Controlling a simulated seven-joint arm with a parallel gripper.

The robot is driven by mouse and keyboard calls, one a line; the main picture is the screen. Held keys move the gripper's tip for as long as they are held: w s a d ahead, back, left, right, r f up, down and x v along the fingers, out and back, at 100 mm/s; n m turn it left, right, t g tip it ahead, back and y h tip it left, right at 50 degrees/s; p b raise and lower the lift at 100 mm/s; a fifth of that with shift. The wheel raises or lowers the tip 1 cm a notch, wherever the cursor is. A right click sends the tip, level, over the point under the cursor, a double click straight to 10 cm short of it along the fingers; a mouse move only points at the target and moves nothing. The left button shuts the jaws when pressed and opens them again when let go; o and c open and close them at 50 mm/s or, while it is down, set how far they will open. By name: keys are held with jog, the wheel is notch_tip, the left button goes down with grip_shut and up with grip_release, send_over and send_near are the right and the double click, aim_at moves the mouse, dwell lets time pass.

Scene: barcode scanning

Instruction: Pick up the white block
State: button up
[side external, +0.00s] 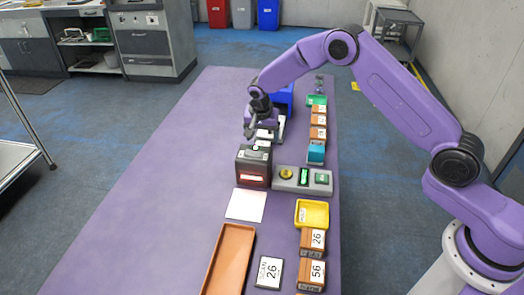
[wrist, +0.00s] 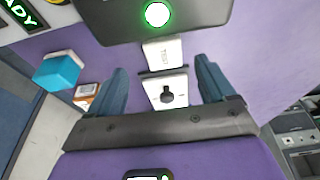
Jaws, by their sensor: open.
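A white plate with a black knob (wrist: 166,90) lies nearer, between my fingers in the picture. My gripper (wrist: 163,76) is open, with one blue-grey finger on each side and nothing held. In the side view my gripper (side external: 258,128) hangs low behind the scanner box (side external: 253,167). White surfaces (side external: 267,134) show beside it there, but I cannot tell block from plate.
A button panel (side external: 302,180) adjoins the scanner. A white sheet (side external: 246,205) and an orange tray (side external: 230,258) lie in front. The table's left side is clear.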

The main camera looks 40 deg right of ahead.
aim_at(262, 143)
jog(key=shift+w+x, duration=0.15)
jog(key=shift+x, duration=1.2)
jog(key=shift+w+x, duration=0.15)
jog(key=shift+x, duration=1.2)
jog(key=shift+a, duration=0.1)
jog(key=c, duration=1.2)
